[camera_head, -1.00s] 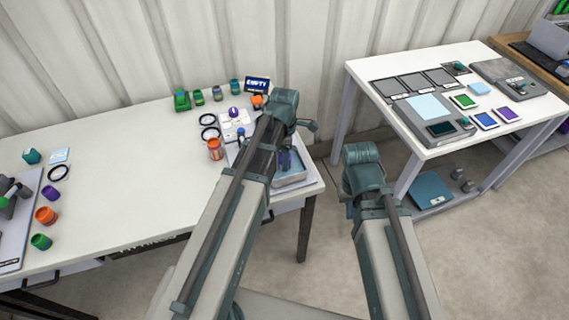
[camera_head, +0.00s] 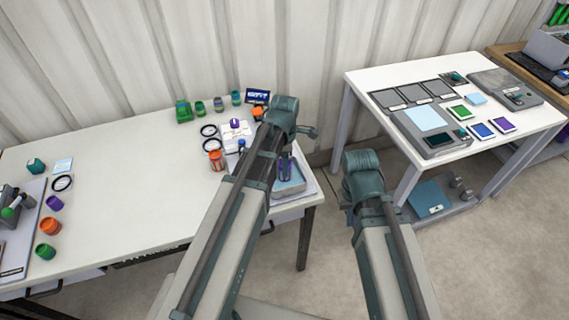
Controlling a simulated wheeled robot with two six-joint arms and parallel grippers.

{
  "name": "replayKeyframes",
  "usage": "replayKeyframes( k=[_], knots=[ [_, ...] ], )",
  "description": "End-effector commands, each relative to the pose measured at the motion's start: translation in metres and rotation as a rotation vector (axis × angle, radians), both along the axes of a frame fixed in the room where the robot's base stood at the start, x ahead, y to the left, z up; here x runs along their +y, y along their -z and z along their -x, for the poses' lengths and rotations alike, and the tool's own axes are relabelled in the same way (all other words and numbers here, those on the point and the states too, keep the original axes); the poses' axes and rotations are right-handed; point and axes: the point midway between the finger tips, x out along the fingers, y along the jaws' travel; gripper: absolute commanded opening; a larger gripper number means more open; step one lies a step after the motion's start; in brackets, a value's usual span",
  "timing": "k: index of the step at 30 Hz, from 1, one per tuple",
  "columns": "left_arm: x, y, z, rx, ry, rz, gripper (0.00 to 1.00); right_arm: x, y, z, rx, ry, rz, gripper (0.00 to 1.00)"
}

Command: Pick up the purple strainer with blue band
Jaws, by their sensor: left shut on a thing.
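A small dark purple and blue thing (camera_head: 285,172), which looks like the purple strainer with blue band, shows over the light blue tray (camera_head: 297,186) at the table's right end. My left gripper (camera_head: 285,158) is shut on it, mostly hidden behind my left arm. The strainer's details are too small to tell, and I cannot tell whether it touches the tray. Another purple piece (camera_head: 235,123) stands on a white box behind and to the left. My right gripper is hidden behind my right arm.
Several green containers (camera_head: 200,107) and a dark sign (camera_head: 258,96) stand at the back. The table's middle is clear. A second white table (camera_head: 380,75) with panels stands right.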

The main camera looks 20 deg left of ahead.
Motion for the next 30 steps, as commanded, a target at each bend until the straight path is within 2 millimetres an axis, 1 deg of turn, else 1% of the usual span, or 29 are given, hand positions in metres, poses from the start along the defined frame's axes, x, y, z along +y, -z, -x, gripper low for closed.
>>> replayKeyframes(
  k=[1,9,13,17,30],
  knots=[
    [0.000,-0.015,0.000,0.000,0.000,0.000,0.00,0.000,-0.015,0.000,0.000,0.000,0.000,0.00],
    [0.000,-0.058,0.000,0.000,0.000,0.000,0.00,0.000,-0.058,0.000,0.000,0.000,0.000,0.00],
    [0.000,-0.072,0.000,0.000,0.000,0.000,0.00,0.000,-0.072,0.000,0.000,0.000,0.000,0.00],
    [0.000,-0.078,0.000,0.000,0.000,0.000,0.00,0.000,-0.078,0.000,0.000,-0.001,0.000,0.00],
    [0.000,-0.076,0.000,0.000,0.000,0.000,0.00,0.000,-0.076,0.000,0.000,-0.001,0.000,0.00]
  ],
)
